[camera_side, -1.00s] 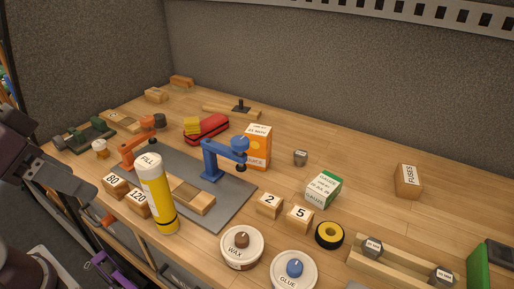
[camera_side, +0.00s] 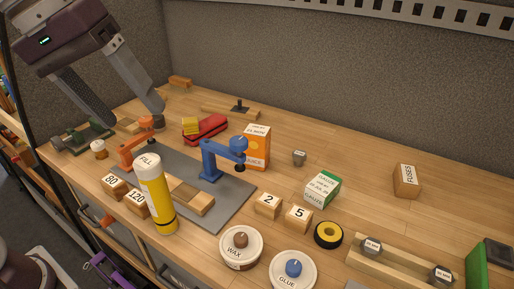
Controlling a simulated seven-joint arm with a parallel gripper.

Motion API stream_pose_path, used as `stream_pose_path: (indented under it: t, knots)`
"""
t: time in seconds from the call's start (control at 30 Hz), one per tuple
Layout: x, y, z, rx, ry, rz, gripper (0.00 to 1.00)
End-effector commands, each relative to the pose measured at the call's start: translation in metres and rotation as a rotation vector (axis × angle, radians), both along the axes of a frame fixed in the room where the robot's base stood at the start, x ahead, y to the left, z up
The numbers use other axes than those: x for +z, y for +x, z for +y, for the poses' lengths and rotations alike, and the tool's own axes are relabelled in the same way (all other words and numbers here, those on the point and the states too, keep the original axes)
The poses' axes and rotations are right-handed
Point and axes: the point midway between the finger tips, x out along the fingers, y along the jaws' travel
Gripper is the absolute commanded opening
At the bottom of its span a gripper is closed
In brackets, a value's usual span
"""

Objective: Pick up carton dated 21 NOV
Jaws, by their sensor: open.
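An orange and white carton (camera_side: 257,150) stands upright near the middle of the bench, behind the blue clamp. The print on its top looks like 21 NOV, though small. A green and white gauze carton (camera_side: 322,190) stands to its right, nearer the front; its date print is too small to read surely. My gripper (camera_side: 125,118) is open and empty, above the far left part of the bench. It is well to the left of the orange carton, with its fingers spread apart and pointing down.
A blue clamp (camera_side: 211,160) stands close in front of the orange carton. A FUSES box (camera_side: 407,181) stands right. Bench behind the gauze carton is mostly clear.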

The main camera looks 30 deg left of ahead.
Motion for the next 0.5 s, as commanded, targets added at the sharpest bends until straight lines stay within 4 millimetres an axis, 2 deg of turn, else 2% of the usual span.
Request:
stream_pose_path:
  t: [0.2, 0.3, 0.4, 0.5]
  knots:
    - [0.005, 0.13, -0.038, 0.368, -0.435, 0.302, 0.73]
    - [0.0, 0.185, -0.045, 0.526, -0.627, 0.454, 0.73]
    - [-0.008, 0.228, -0.044, 0.65, -0.783, 0.588, 0.73]
    - [-0.017, 0.261, -0.038, 0.747, -0.908, 0.704, 0.73]
